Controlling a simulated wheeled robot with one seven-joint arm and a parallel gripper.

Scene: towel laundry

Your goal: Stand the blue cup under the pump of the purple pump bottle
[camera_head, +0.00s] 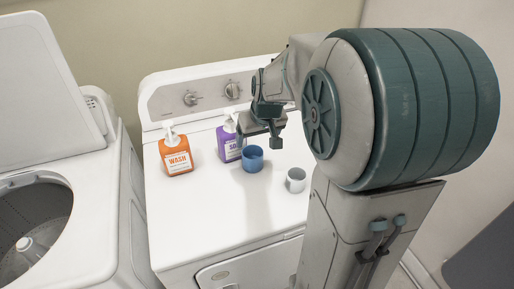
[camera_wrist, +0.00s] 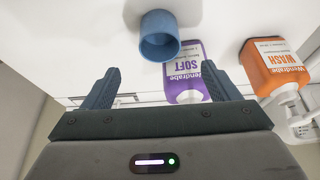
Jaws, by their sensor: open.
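The blue cup (camera_head: 252,160) stands upright on the white machine top, close in front and to the right of the purple pump bottle (camera_head: 228,147). My gripper (camera_head: 259,136) hangs above and slightly behind the cup and partly covers the bottle's pump, so I cannot tell whether the spout is over the cup. In the wrist view, the blue cup (camera_wrist: 160,38) lies beyond my fingertips (camera_wrist: 161,72), apart from both fingers. My gripper is open and empty.
An orange pump bottle (camera_head: 176,156) stands left of the purple one, and a white cup (camera_head: 296,180) stands right of the blue cup. The control panel (camera_head: 210,92) rises behind. An open washer (camera_head: 60,190) is at left. The front of the machine top is clear.

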